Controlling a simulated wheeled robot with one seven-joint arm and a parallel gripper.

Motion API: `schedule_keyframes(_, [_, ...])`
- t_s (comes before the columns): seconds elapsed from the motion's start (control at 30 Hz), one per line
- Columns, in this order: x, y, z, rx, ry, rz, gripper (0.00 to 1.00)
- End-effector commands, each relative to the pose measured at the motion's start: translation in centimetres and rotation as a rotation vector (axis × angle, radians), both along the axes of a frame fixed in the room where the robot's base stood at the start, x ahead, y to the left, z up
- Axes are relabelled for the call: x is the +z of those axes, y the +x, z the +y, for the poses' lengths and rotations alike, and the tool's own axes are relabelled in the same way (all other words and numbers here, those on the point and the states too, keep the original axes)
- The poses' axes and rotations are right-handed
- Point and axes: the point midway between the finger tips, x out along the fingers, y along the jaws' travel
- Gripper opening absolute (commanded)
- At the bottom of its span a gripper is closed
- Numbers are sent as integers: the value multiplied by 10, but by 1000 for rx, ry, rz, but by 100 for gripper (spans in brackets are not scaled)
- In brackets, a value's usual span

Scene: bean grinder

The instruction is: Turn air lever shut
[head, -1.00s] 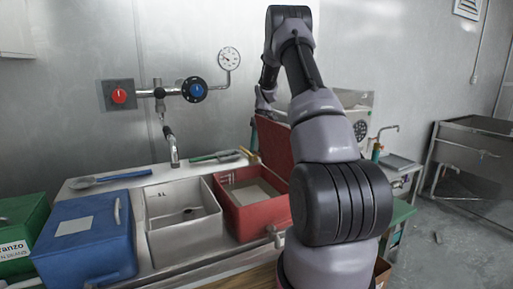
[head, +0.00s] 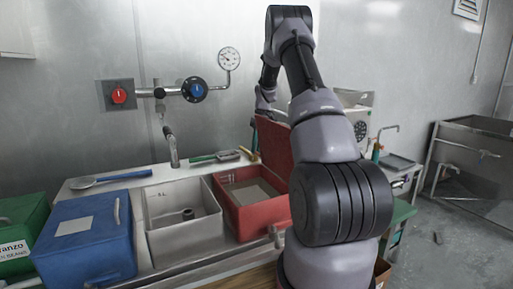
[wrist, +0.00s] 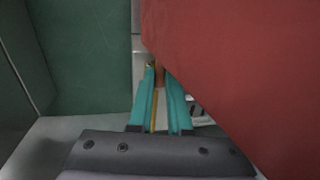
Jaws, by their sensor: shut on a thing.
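My gripper shows in the wrist view (wrist: 158,80) as two teal fingers pointing away. They are close together, shut on a small brownish piece that looks like the air lever (wrist: 159,74). Only a little of that piece shows between the fingertips. A raised red lid (wrist: 235,70) is close on the right and hides part of what lies beyond. In the head view, my wrist is behind the upright red lid (head: 273,140) and my arm. The fingertips and the lever cannot be made out clearly there.
A green panel (wrist: 80,55) stands left of the fingers. On the counter are an open red bin (head: 246,222), a grey sink box (head: 165,248) and a blue bin (head: 85,255). Wall pipes carry a red knob (head: 119,96), a blue valve (head: 194,90) and a gauge (head: 229,58).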

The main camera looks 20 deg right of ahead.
Motion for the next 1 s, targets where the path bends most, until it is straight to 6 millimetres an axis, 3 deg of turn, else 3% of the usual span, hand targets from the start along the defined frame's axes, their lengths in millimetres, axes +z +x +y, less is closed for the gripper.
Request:
schedule_keyframes(0.57, [1, 0, -1, 0, -1, -2, 0])
schedule_keyframes(1.0, [1, 0, 1, -134, -2, -2, 0])
